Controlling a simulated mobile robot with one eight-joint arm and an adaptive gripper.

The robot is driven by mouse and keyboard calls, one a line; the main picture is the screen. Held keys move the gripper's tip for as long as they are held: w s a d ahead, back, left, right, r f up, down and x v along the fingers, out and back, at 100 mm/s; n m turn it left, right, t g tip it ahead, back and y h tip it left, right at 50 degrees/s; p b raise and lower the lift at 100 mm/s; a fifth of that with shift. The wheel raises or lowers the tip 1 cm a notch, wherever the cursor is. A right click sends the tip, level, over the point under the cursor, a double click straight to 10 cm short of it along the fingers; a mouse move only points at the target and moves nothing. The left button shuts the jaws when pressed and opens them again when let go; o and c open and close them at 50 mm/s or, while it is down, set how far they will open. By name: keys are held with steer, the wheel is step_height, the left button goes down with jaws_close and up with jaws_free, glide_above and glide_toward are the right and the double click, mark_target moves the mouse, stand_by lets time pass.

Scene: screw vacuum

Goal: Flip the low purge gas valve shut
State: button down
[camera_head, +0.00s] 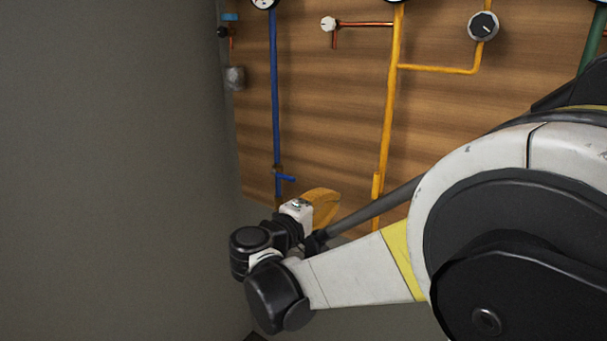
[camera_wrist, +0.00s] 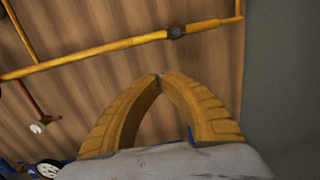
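Low on the wall panel, a blue pipe carries a small blue valve handle (camera_head: 286,178) that sticks out to the right. To its right, a yellow lever (camera_head: 376,187) lies along the lower yellow pipe. No label shows which one is the purge gas valve. In the wrist view, a yellow pipe (camera_wrist: 110,46) has a dark fitting (camera_wrist: 176,32) beyond my fingertips. My gripper (camera_head: 325,203) is low in front of the panel, between the blue and yellow pipes in the picture. Its yellow fingers (camera_wrist: 160,76) meet at the tips with nothing between them.
A grey wall (camera_head: 110,170) stands close on the left. Above are a white knob (camera_head: 328,24) on a copper pipe and a black dial (camera_head: 483,25). A blue pipe (camera_head: 274,90) runs down the left of the wooden panel. My arm covers the lower right.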

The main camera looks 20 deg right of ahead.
steer(key=shift+w+a+r+t+h, duration=0.3)
steer(key=shift+w+a+r+t, duration=0.15)
steer(key=shift+a, duration=0.25)
steer(key=shift+d, duration=0.1)
steer(key=w+d+b, duration=0.3)
steer(key=d, duration=0.8)
steer(key=shift+w, duration=0.2)
